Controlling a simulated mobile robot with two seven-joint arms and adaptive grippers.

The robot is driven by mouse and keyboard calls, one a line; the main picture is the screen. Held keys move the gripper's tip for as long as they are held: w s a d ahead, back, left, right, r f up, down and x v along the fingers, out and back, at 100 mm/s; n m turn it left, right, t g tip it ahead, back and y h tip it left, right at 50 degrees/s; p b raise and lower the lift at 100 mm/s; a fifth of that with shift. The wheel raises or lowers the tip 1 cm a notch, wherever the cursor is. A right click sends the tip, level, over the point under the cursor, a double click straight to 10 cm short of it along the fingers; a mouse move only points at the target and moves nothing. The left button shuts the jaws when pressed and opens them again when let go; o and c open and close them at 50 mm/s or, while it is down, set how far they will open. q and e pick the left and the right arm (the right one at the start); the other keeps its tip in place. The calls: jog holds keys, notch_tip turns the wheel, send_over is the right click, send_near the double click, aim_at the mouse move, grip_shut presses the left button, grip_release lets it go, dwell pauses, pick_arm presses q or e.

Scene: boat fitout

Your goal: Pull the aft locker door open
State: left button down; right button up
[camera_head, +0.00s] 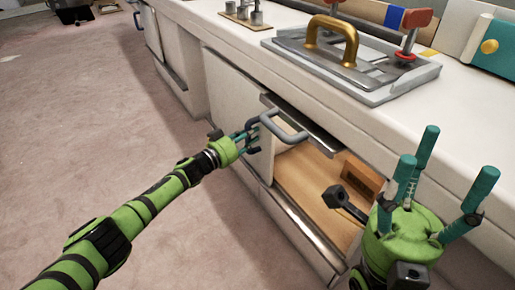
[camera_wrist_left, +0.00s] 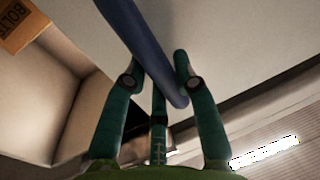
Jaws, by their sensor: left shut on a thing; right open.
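The grey-blue bar handle (camera_head: 289,133) is in the middle of the head view, in front of the white locker fronts. In the left wrist view the handle (camera_wrist_left: 150,55) runs between the fingers of my left gripper (camera_wrist_left: 160,88), against a pale panel (camera_wrist_left: 230,50). An open compartment with a wooden floor (camera_head: 299,178) shows beside the handle. How far the door stands open is hard to tell. My right gripper (camera_head: 418,185) is open and empty, at the right in front of the compartment.
A brown box (camera_head: 361,177) lies inside the compartment; its lettering shows in the left wrist view (camera_wrist_left: 22,22). The white counter (camera_head: 440,125) carries a tray with a gold handle (camera_head: 333,38) and red-topped clamps (camera_head: 414,22).

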pick_arm(q)
jog(key=shift+w+a, duration=0.15)
jog(key=shift+w, duration=0.05)
jog(key=c, duration=1)
grip_release()
jog(key=shift+o, duration=0.2)
jog(key=v, duration=1.2)
